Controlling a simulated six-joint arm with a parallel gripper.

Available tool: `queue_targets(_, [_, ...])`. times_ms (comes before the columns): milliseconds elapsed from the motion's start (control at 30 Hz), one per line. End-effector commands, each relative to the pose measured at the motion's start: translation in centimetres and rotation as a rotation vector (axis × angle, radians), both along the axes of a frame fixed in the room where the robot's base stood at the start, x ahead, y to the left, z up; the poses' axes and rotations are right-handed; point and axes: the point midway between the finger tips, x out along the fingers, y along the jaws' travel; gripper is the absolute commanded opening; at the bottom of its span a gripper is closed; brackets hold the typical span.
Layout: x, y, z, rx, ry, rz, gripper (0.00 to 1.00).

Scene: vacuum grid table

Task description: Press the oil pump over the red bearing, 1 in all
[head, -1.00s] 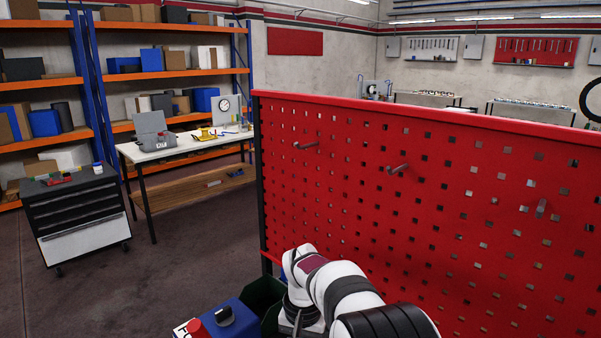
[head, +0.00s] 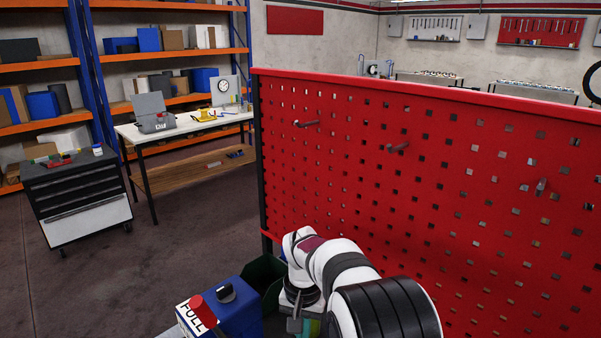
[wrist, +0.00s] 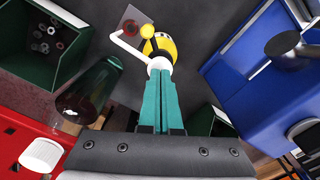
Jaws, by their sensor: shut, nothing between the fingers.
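In the wrist view, a round yellow pump top (wrist: 158,45) with a white curved spout (wrist: 126,46) stands just beyond my fingertips; I take it for the oil pump. The spout reaches left over a small grey plate. A reddish ring (wrist: 130,26), seemingly the red bearing, lies on that plate close to the spout's end. My gripper (wrist: 160,72) has teal fingers shut together and empty, their tips at the white part of the pump top. I cannot tell whether they touch it. Pump and bearing are not discernible in the head view.
A green bin (wrist: 72,58) with several rings stands left, beside a dark glass bottle (wrist: 88,98). A blue box (wrist: 262,100) is on the right and shows in the head view (head: 240,318). The red perforated panel (head: 400,190) rises behind my arm.

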Motion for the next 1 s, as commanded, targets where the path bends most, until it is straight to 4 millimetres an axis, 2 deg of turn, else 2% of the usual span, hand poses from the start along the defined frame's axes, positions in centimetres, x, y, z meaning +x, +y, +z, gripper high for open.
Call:
queue_targets(500, [0.0,0.0,-1.9,-0.001,0.001,-0.001,0.00])
queue_targets(767, [0.0,0.0,-1.8,-0.001,0.001,0.000,0.00])
queue_targets(1000, [0.0,0.0,-0.2,0.000,-0.001,0.001,0.00])
